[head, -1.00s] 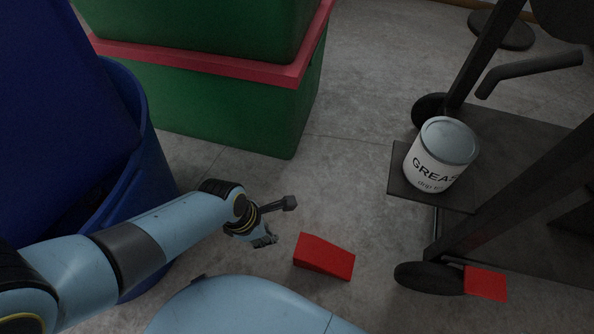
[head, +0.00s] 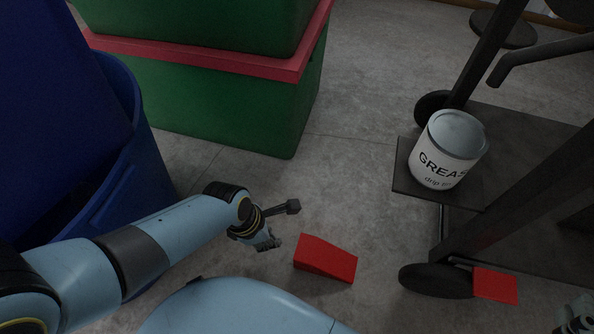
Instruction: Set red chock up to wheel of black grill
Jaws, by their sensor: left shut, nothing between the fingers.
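A red wedge-shaped chock (head: 325,259) lies on the concrete floor near the middle, apart from the grill. A second red chock (head: 495,285) lies at the right side of the near wheel (head: 436,281) of the black grill (head: 505,205). Whether it touches the wheel I cannot tell. The grill's far wheel (head: 433,107) stands further back. My left gripper (head: 284,225) is shut and empty, just left of and above the middle chock in the picture. A piece of my right arm shows at the bottom right corner; its gripper (head: 582,322) is mostly cut off.
A grease can (head: 449,150) stands on the grill's low dark shelf (head: 407,178). Green bins with a red rim (head: 215,62) are stacked at the back left. A blue barrel (head: 133,180) stands at the left. Floor between bins and grill is clear.

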